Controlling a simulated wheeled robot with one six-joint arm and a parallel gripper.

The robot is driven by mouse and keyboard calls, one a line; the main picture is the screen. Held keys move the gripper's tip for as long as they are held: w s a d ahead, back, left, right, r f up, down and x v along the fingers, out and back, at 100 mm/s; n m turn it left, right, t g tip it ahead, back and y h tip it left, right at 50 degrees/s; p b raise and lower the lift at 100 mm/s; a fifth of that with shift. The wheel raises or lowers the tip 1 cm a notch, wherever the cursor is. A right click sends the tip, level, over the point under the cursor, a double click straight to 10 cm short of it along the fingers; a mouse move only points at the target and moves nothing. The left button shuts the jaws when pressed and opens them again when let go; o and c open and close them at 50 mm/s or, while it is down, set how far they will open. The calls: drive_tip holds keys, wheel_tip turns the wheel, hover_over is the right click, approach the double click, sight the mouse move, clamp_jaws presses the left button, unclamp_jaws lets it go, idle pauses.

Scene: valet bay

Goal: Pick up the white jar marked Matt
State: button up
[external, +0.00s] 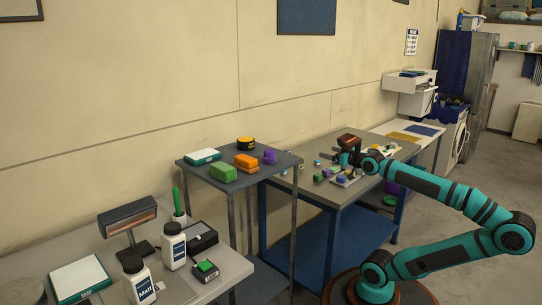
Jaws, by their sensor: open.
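A white jar with a black lid and a dark label that reads Matt (139,275) stands upright on the grey table at the lower left. A second white jar with a black lid (173,241) stands upright just behind it to the right; its label is too small to read surely. My gripper (343,156) is open, over the far grey table among small objects, well away from both jars. Its fingertips are small in view, and I cannot tell whether it touches anything there.
Around the jars are a lamp-like stand (128,217), a green-handled tool (177,203), a black box (201,237), a green-and-black block (206,268) and a white box (80,279). A raised shelf (208,178) with coloured blocks stands between the jars and my gripper.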

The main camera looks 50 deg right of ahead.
drive_tip(key=w+a+r+n+g+y, duration=0.4)
drive_tip(key=w+a+r+n, duration=0.1)
drive_tip(key=w+a+r, duration=0.85)
drive_tip(key=w+a+r+n+g+y, duration=0.1)
drive_tip(key=w+a+r+n+g, duration=0.2)
drive_tip(key=a, duration=1)
drive_tip(key=w+a+n+g+y, duration=0.25)
drive_tip(key=w+a, duration=0.25)
drive_tip(key=a, duration=0.7)
drive_tip(key=n+g+h, duration=0.3)
drive_tip(key=n+g, duration=0.6)
hover_over(136, 260)
drive_tip(key=d, duration=0.5)
wheel_tip(136, 260, down, 11)
drive_tip(key=shift+t, duration=0.25)
drive_tip(key=x, duration=1)
drive_tip(key=shift+w+a+f, duration=0.1)
drive_tip(key=shift+w, duration=0.25)
drive_tip(key=shift+d+x, duration=0.2)
drive_tip(key=shift+x, duration=3.05)
drive_tip(key=c, duration=1.4)
